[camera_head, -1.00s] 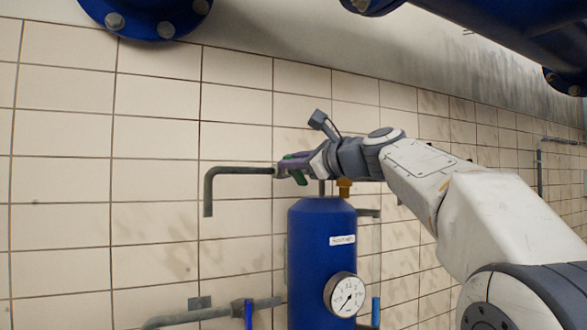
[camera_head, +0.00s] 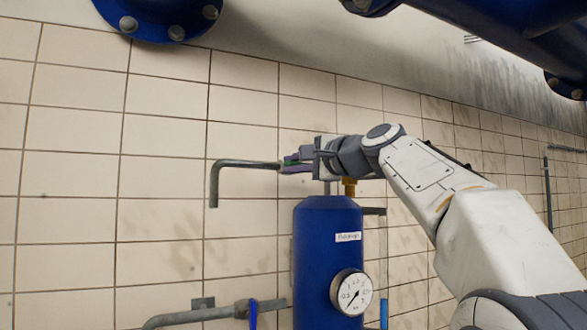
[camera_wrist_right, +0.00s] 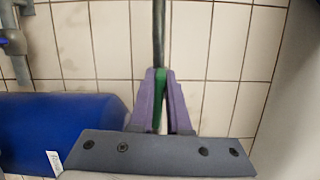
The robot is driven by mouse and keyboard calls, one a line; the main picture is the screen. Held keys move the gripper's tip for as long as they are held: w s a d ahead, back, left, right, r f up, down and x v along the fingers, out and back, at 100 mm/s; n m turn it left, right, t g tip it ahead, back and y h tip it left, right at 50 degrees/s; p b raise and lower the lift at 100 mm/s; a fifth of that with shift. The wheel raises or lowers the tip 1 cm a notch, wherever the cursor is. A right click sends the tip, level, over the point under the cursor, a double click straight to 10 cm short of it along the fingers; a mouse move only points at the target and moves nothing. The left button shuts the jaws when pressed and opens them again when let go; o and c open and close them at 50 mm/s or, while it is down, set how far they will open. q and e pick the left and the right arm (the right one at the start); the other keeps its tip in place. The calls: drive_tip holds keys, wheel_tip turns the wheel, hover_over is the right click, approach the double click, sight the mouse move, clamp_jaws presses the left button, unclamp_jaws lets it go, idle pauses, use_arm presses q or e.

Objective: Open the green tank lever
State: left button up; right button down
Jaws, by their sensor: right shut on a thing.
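The green lever (camera_head: 291,158) is on the thin grey pipe above the blue tank (camera_head: 322,250). Only a small green strip shows in the head view, nearly in line with the pipe. My right gripper (camera_head: 288,165) reaches in from the right and is shut on the lever. In the right wrist view the lever (camera_wrist_right: 159,90) runs between the two purple fingers of the gripper (camera_wrist_right: 160,78), with the pipe straight ahead. The fingers hide much of the lever and its valve. My left gripper is not in view.
The grey pipe (camera_head: 240,163) bends down at its left end, close to the tiled wall (camera_head: 160,170). A pressure gauge (camera_head: 352,292) sits on the tank front. A blue-handled valve (camera_head: 253,313) is low on the left. Large blue pipes (camera_head: 490,40) hang overhead.

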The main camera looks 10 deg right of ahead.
drive_tip(key=shift+f+n, duration=0.2)
drive_tip(key=shift+n, duration=0.3)
drive_tip(key=c, duration=0.9)
unclamp_jaws()
drive_tip(key=shift+s, duration=0.1)
drive_tip(key=b+v, duration=0.4)
drive_tip(key=v, duration=0.6)
drive_tip(key=shift+s+d, duration=0.15)
